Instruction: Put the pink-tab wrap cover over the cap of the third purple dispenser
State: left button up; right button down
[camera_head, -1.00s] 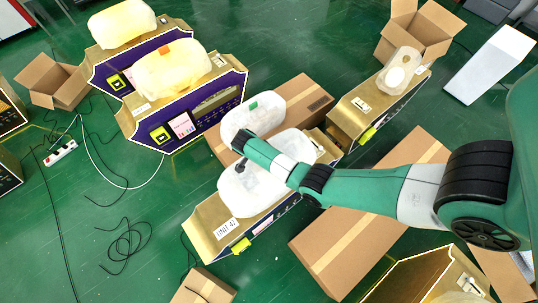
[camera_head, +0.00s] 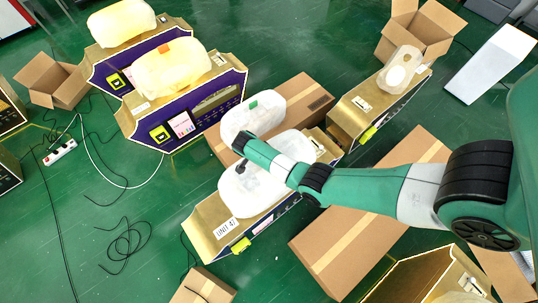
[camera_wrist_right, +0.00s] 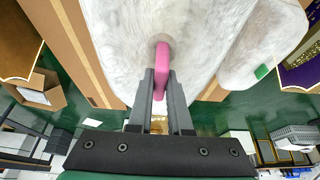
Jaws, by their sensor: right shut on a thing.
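My right gripper (camera_wrist_right: 161,97) is shut on the pink tab (camera_wrist_right: 161,65) of a whitish translucent wrap cover (camera_wrist_right: 205,40). In the head view this arm comes in from the right, and its gripper (camera_head: 240,167) points down at the cover (camera_head: 240,195). The cover lies over the gold-topped unit (camera_head: 206,228); I cannot tell whether it is lifted off. The pink tab is hidden there. Two purple dispensers (camera_head: 158,133) (camera_head: 103,78) stand at the upper left, each under a pale yellow cover (camera_head: 172,72) (camera_head: 120,24). I cannot tell which is the third. My left gripper is out of view.
A cover with a green tab (camera_head: 252,112) sits just behind the held one. Another gold unit (camera_head: 352,112) stands to the right. Cardboard boxes (camera_head: 345,245) lie around. Cables and a power strip (camera_head: 62,152) lie on the green floor at left.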

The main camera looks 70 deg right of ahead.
jog(key=c, duration=0.8)
grip_release()
jog(key=shift+o, duration=0.2)
jog(key=shift+r, duration=0.1)
jog(key=p+v, duration=0.5)
jog(key=v, duration=0.6)
jog(key=shift+r, duration=0.2)
jog(key=shift+w+a, duration=0.1)
jog(key=shift+w, duration=0.05)
